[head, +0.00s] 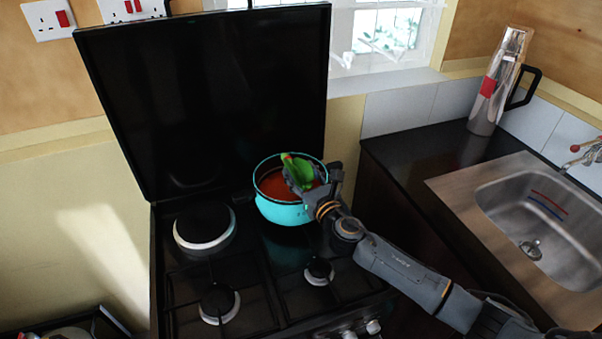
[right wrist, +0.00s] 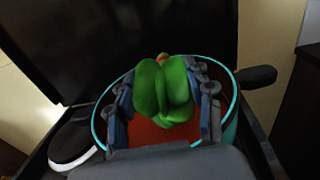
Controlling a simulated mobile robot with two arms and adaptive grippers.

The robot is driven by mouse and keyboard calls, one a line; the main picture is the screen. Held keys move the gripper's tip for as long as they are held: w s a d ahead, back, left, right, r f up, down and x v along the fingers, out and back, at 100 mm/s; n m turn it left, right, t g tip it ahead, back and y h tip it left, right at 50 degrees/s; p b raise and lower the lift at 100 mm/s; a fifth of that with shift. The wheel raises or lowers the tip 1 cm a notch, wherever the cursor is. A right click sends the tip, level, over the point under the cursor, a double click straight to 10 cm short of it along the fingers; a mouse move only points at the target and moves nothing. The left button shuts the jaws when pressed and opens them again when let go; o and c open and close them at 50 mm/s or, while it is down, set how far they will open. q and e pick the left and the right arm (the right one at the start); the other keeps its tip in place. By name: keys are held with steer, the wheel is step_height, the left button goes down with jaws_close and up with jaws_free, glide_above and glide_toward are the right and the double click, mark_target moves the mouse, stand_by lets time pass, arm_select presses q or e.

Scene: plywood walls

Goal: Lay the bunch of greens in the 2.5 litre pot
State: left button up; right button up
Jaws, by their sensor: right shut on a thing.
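The turquoise pot (head: 281,212) stands on the back right of the black stove, with a red-orange inside. The bunch of greens (head: 297,172) is bright green with a small red-orange part at one end. My right gripper (head: 304,184) is shut on the greens at the pot's opening. In the right wrist view the greens (right wrist: 163,90) sit between both fingers, with the pot's rim (right wrist: 237,95) around them. I cannot tell whether the greens touch the pot's bottom. My left gripper is not in view.
The stove's raised black lid (head: 205,95) stands behind the pot. Free burners (head: 205,229) lie left and in front. A counter with a steel flask (head: 499,85) and a sink (head: 535,215) is at the right. The pot's dark handle (right wrist: 258,77) sticks out right in the wrist view.

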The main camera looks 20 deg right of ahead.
steer(key=o, duration=1.2)
steer(key=shift+o, duration=0.5)
steer(key=shift+s, duration=0.2)
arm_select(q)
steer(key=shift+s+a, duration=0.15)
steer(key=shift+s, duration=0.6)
arm_select(e)
steer(key=s+d, duration=0.1)
steer(key=s, duration=1)
steer(key=shift+s+d, duration=0.3)
